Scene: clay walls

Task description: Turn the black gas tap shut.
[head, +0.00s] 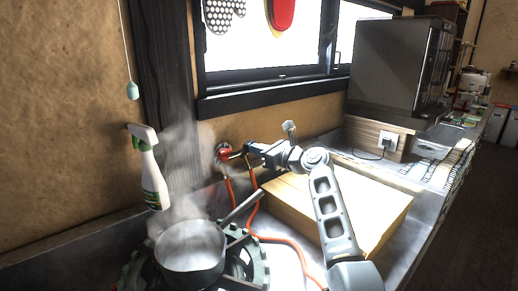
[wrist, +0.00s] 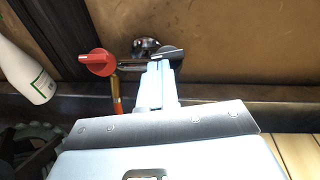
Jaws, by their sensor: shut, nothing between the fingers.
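A two-way gas valve is on the clay wall.
An orange hose (head: 288,243) runs from the valve to the counter. A steaming pot (head: 190,250) sits on a burner below, its handle pointing toward the valve. A spray bottle (head: 152,175) is at left. A wooden board (head: 375,215) lies under my arm; a microwave (head: 390,65) stands behind.

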